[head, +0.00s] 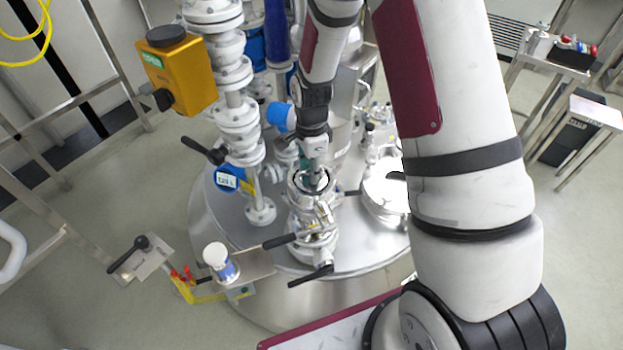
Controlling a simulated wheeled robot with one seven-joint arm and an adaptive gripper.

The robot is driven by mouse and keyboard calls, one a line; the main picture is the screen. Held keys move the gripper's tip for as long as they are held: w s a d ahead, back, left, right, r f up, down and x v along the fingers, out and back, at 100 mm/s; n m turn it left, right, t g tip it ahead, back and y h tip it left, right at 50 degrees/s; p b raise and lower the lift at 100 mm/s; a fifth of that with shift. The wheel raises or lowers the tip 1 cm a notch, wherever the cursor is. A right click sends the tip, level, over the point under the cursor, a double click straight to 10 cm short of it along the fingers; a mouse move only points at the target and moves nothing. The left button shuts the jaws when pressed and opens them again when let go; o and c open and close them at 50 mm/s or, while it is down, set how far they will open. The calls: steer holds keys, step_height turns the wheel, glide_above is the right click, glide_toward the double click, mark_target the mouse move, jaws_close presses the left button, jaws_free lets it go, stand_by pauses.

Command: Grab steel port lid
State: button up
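My gripper (315,178) points down at the steel port (313,242) near the front of the round steel reactor top. Its dark body and greenish fingertips are small and partly hidden inside or behind the port's upper ring (298,187). I cannot tell whether the fingers are open or shut, or whether they touch anything. A separate steel lid cannot be made out at this port. A bright round steel cover (381,193) lies to the right on the vessel top (347,255), partly hidden by my arm.
A flanged pipe stack (236,112) with a yellow box (179,74) stands left of the port. Black lever handles (311,276) stick out at the front. A small bracket shelf (252,268) holds a white-capped jar (220,262). Side tables (592,108) stand at right.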

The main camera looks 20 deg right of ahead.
jaws_close()
steer(key=shift+r, duration=0.15)
